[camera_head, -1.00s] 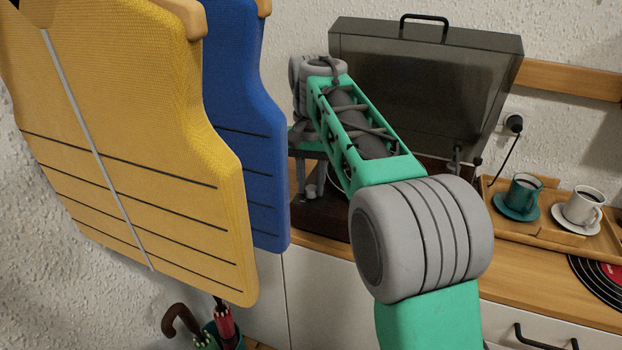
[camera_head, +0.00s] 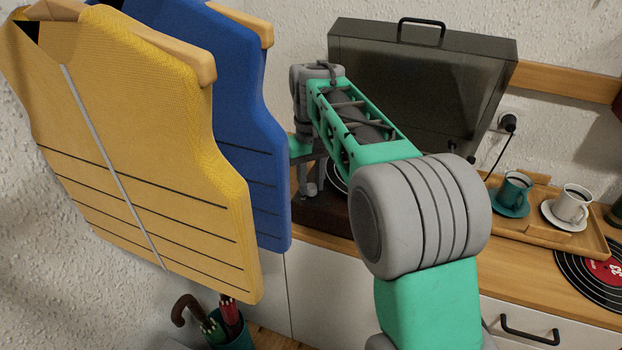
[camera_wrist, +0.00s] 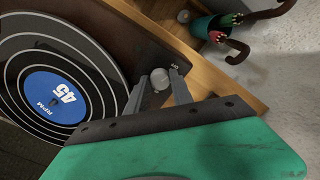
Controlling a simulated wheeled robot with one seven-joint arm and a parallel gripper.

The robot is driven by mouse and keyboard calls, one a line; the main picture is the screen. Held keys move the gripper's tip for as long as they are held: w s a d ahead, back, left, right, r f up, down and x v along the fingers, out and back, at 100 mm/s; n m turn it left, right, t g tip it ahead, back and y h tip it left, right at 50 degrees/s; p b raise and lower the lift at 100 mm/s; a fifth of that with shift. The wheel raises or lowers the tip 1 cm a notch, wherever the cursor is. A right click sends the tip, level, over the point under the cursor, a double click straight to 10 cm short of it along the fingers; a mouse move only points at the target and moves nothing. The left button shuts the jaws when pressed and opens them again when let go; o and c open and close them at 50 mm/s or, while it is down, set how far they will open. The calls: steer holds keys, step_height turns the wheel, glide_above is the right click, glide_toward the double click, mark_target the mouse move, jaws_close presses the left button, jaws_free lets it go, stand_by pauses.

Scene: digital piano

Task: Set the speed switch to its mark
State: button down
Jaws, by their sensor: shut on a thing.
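The record player stands on the wooden cabinet with its grey lid (camera_head: 420,85) raised. In the wrist view its platter holds a black record with a blue "45 RPM" label (camera_wrist: 55,97). A small pale round knob (camera_wrist: 159,78), apparently the speed switch, sits on a dark plate beside the record. Small lettering (camera_wrist: 175,65) shows near it, too small to read surely. My gripper (camera_wrist: 159,83) is shut on this knob, one finger on each side. In the head view my gripper (camera_head: 307,185) is small at the player's left end, partly hidden by my arm. No mark is clearly visible.
A yellow vest (camera_head: 140,150) and a blue vest (camera_head: 245,130) hang close at the left. A tray (camera_head: 595,243) with a teal cup (camera_head: 514,190) and a white cup (camera_head: 571,203) is at the right. An umbrella stand (camera_head: 235,335) is below.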

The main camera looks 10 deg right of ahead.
mark_target(310, 186)
stand_by(0.3)
steer(key=c, duration=1.1)
jaws_free()
steer(key=shift+a, duration=0.1)
steer(key=shift+r, duration=0.1)
step_height(310, 186, up, 7)
steer(key=shift+r+p, duration=0.1)
steer(key=shift+p, duration=0.5)
steer(key=shift+r, duration=0.15)
